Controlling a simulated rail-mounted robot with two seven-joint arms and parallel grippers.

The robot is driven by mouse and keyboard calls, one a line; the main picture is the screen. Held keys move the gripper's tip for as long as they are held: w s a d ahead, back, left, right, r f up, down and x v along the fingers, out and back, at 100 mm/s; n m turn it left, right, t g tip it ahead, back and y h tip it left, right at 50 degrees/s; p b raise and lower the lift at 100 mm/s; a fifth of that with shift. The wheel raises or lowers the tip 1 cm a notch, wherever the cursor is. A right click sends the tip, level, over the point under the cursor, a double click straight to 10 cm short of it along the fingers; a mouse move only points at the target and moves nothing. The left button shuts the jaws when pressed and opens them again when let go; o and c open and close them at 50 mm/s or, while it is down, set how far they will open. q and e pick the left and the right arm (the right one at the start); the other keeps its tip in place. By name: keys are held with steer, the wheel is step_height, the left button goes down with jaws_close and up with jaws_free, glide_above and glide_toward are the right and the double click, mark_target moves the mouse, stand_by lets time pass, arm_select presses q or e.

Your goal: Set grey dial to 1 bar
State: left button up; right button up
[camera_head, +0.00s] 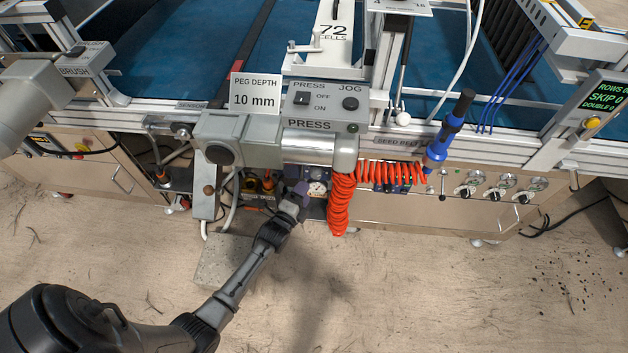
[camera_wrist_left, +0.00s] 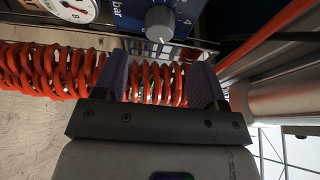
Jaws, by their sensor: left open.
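The grey dial (camera_wrist_left: 160,22) is at the top of the left wrist view, on a blue panel (camera_wrist_left: 128,12) lettered "bar". A digit 4 shows beside it; the full scale is cut off, so I cannot tell the setting. A round white gauge (camera_wrist_left: 75,8) sits left of it, also in the head view (camera_head: 317,188). My left gripper (camera_wrist_left: 161,72) is open, its two fingers pointing toward the dial's panel, one on each side of the dial's line, apart from it. In the head view my left gripper (camera_head: 300,190) is below the press housing and the dial is not discernible.
A red coiled hose (camera_head: 341,205) hangs right of my left gripper; its coils (camera_wrist_left: 160,85) show behind the fingers in the wrist view. The grey press housing (camera_head: 240,140) overhangs above. Several black knobs (camera_head: 467,191) line the right panel. The floor in front is mostly clear.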

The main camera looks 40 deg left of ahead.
mark_target(314, 176)
arm_select(q)
steer(key=w+b, duration=0.1)
steer(key=w, duration=0.1)
steer(key=w+a+b, duration=0.1)
steer(key=w, duration=0.2)
steer(key=shift+w+a+f, duration=0.1)
steer(key=shift+w+f, duration=0.05)
steer(key=shift+w+a+b, duration=0.2)
steer(key=shift+w+b, duration=0.2)
steer(key=shift+w, duration=0.5)
steer(key=c, duration=0.9)
